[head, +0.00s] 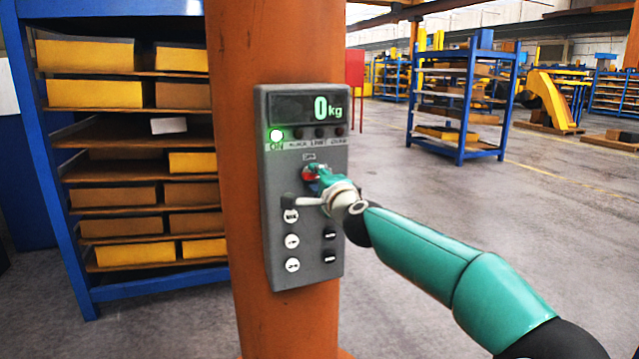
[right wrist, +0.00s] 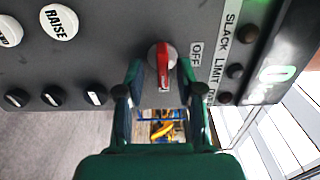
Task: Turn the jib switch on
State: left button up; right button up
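The grey control box (head: 276,235) is fixed to an orange column. Its jib switch is a red handle on a pale round base (right wrist: 155,58), with an OFF label beside it in the right wrist view. The red also shows in the head view (head: 308,174), partly hidden by my gripper. The handle lies across the label's direction, not pointing at it. My right gripper (right wrist: 160,80) is open, with one finger on each side of the handle and gaps visible. A green lamp (head: 276,135) marked ON is lit, and the display (head: 325,107) reads 0 kg. My left gripper is out of view.
A blue rack (head: 42,170) with yellow and brown boxes is at left. Open floor lies to the right.

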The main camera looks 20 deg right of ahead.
jog(key=shift+s, duration=0.1)
jog(key=s, duration=1.1)
jog(key=shift+s+d, duration=0.15)
jog(key=shift+s, duration=0.2)
jog(key=shift+d+f, duration=0.1)
